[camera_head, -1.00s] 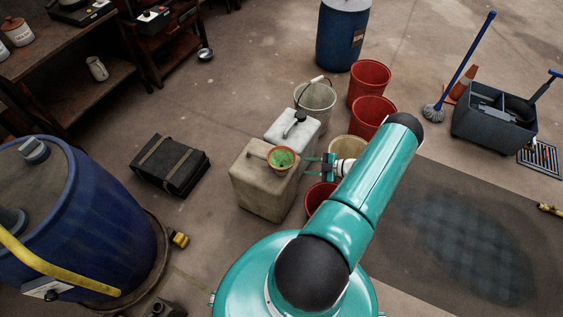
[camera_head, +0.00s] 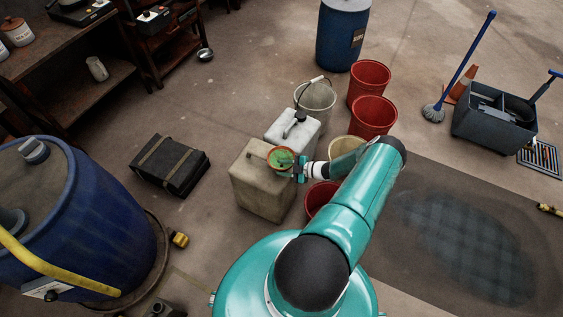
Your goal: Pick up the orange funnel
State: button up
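The orange funnel (camera_head: 274,154) sits on top of a beige canister (camera_head: 258,188) in the middle of the head view. It has an orange rim and a green inside. My gripper (camera_head: 288,168) is at the funnel's right side, its fingers overlapping the right part of the funnel in the picture. Whether the fingers touch or close on it is too small to tell. The funnel's lower part is hidden.
A pale canister (camera_head: 291,128) and a whitish bucket (camera_head: 316,100) stand just behind. Red buckets (camera_head: 371,113) and a cream bucket (camera_head: 343,143) are to the right. A black case (camera_head: 170,166) lies left, with clear floor around it.

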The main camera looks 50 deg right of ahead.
jog(key=shift+w+a+f, duration=0.25)
jog(key=shift+w+a, duration=0.05)
jog(key=shift+w, duration=0.3)
grip_shut()
jog(key=shift+r, duration=0.1)
